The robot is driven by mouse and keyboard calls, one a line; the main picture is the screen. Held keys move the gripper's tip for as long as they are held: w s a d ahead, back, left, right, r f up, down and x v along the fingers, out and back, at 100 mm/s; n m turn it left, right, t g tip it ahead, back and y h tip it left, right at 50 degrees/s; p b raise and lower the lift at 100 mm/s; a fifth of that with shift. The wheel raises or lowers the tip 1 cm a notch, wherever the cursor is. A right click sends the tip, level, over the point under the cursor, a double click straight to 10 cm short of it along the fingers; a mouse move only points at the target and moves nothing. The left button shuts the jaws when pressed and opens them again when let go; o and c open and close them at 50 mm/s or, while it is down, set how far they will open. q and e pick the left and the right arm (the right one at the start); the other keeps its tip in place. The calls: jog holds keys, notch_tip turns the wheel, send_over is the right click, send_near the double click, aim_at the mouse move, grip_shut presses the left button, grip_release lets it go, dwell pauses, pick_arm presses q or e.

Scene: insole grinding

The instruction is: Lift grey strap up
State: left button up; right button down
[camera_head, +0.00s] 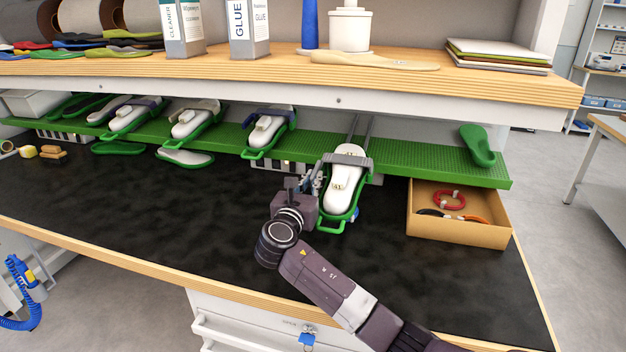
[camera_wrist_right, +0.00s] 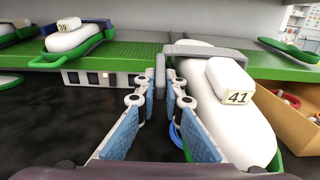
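The grey strap (camera_head: 345,161) lies across the top of a white shoe last marked 41 (camera_head: 343,190), which sits in a green holder (camera_head: 331,226) hanging tilted from the green shelf. In the right wrist view the strap (camera_wrist_right: 207,51) crosses the upper end of the last (camera_wrist_right: 225,105), and a grey piece hangs at its left end. My right gripper (camera_head: 314,182) is just left of the last. In the wrist view its two blue-padded fingers (camera_wrist_right: 162,92) are apart, with their tips close to the strap's left end. Whether they touch it is unclear. My left gripper is out of view.
A cardboard box (camera_head: 458,231) with a red ring stands at right. More lasts in green holders (camera_head: 268,131) hang along the green shelf (camera_head: 400,152) to the left. The upper wooden shelf (camera_head: 280,72) overhangs them.

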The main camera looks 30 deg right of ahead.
jog(key=shift+r, duration=0.1)
dwell(0.4)
jog(key=shift+s+r+m+p, duration=0.15)
jog(key=shift+r+m+p, duration=0.25)
jog(key=shift+r+p, duration=0.45)
jog(key=s+r+m+p, duration=0.1)
jog(key=r+m, duration=0.1)
jog(key=s+d+r+m+t+y+p, duration=0.1)
jog(key=s+r+m+p, duration=0.1)
jog(key=r, duration=0.1)
jog(key=s+d+r+m+t+p, duration=0.1)
jog(key=s+r+m+p, duration=0.1)
jog(key=r+m, duration=0.1)
jog(key=shift+d, duration=0.1)
jog(key=shift+s+d+r+m+t, duration=0.2)
jog(key=shift+s+d+r+m, duration=0.2)
jog(key=shift+s+m, duration=0.1)
jog(key=shift+s+d+r+m+t, duration=0.2)
jog(key=shift+s+d+r+m, duration=0.15)
jog(key=shift+s+m, duration=0.15)
jog(key=c, duration=2.3)
grip_release()
